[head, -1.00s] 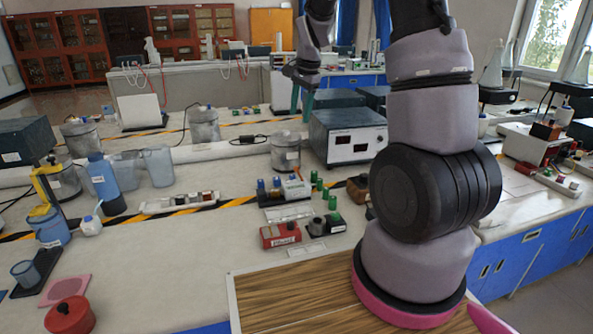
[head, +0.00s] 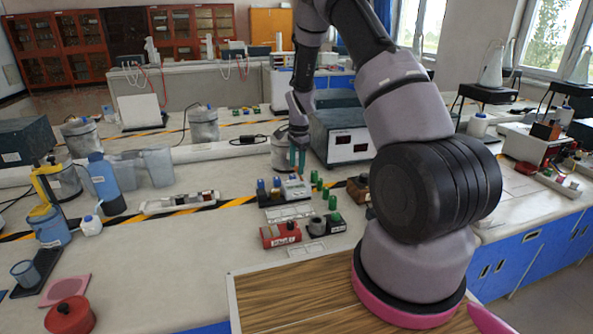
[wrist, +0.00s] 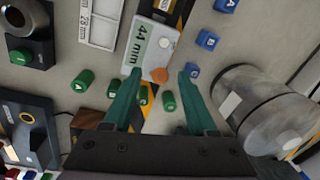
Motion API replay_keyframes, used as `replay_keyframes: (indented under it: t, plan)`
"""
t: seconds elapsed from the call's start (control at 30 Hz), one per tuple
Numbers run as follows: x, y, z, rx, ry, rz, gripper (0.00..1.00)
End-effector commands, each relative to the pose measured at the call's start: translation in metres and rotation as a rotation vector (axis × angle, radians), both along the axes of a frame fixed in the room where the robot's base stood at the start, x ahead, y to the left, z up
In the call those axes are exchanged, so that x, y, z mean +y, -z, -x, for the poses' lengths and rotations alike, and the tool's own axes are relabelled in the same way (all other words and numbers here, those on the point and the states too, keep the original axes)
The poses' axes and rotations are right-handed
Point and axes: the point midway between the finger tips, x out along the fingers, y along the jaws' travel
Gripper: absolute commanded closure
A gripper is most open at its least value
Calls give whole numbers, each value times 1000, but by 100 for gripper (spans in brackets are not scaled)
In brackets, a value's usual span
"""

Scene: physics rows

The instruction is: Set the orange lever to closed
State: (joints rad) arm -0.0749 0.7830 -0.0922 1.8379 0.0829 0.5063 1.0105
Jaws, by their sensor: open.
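In the wrist view a small orange round part (wrist: 159,75), which looks like the lever seen end-on, sits on a pale panel (wrist: 140,50) marked "44 mm". Which position it is in cannot be told. The panel stands on the bench in the head view (head: 296,189); the lever is too small to make out there. My gripper (wrist: 160,73) is open and empty, with its teal fingers to either side of the orange part in the picture. In the head view my gripper (head: 297,160) points down above the bench near the panel. Its exact height cannot be told.
Several green lettered cylinders (wrist: 168,101) and blue lettered blocks (wrist: 207,40) stand close by. A metal canister (wrist: 265,108) is on the right. A grey instrument box (head: 347,137) stands behind. A red block (head: 280,235) sits in front.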

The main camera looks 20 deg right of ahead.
Motion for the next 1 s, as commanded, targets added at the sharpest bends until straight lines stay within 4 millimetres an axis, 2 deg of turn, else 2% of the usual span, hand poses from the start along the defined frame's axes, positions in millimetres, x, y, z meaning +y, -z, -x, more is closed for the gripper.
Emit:
replay_keyframes:
  t: [0.03,0.2,0.53,0.6,0.67,0.7,1.0]
  plan:
    - [0,8,-1,1,0,0,42]
    - [0,22,-3,-1,-1,1,42]
    - [0,25,-3,-1,-1,1,42]
    - [0,25,-3,-1,-1,1,69]
    - [0,25,-3,-1,-1,1,92]
    - [0,25,-3,-1,-1,1,100]
    - [0,24,-3,-1,-1,1,100]
